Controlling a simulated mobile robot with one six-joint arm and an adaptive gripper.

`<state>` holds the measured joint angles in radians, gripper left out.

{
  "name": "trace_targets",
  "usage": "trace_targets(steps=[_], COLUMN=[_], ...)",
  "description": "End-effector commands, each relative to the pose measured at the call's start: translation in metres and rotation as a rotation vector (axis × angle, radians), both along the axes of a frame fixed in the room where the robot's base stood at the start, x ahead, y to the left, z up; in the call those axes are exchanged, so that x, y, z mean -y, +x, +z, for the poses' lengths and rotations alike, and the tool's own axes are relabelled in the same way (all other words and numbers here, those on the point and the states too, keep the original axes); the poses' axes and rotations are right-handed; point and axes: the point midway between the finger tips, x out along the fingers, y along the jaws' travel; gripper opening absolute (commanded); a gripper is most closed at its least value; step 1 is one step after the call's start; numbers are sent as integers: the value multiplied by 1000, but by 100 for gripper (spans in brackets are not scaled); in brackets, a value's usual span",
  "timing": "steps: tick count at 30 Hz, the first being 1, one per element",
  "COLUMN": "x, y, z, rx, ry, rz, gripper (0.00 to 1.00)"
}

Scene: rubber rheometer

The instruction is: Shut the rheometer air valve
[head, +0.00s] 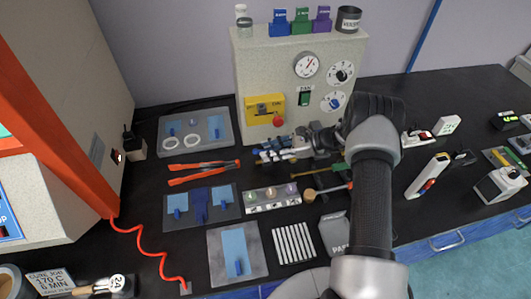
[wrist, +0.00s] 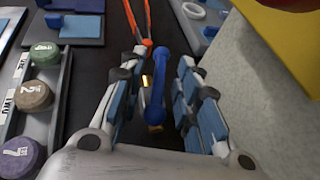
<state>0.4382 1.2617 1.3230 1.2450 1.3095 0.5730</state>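The air valve shows in the wrist view as a long blue lever handle (wrist: 156,85) with a bit of brass beside it. The handle runs lengthwise between my two fingers. My gripper (wrist: 158,80) is open, with a visible gap on each side of the handle. In the head view my gripper (head: 268,154) is low over the bench, in front of the beige rheometer cabinet (head: 255,75) and below its yellow box. The valve is hard to separate from my fingers there, and its body is mostly hidden.
Orange tongs (head: 204,171) lie left of my gripper. A rack with several labelled pucks (head: 272,198) is in front. A grey tray with white rings (head: 196,128) stands behind left. The yellow box (head: 265,108) with a red button juts from the cabinet close by.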

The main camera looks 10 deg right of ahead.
Motion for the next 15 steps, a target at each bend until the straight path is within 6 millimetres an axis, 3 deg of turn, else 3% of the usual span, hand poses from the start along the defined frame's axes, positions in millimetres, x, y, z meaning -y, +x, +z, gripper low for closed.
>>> trace_targets(steps=[6, 15], x=[-16, -17], y=[5, 5], z=[-7, -7], rx=[0, 0], ry=[0, 0], rz=[0, 0], gripper=[30, 29])
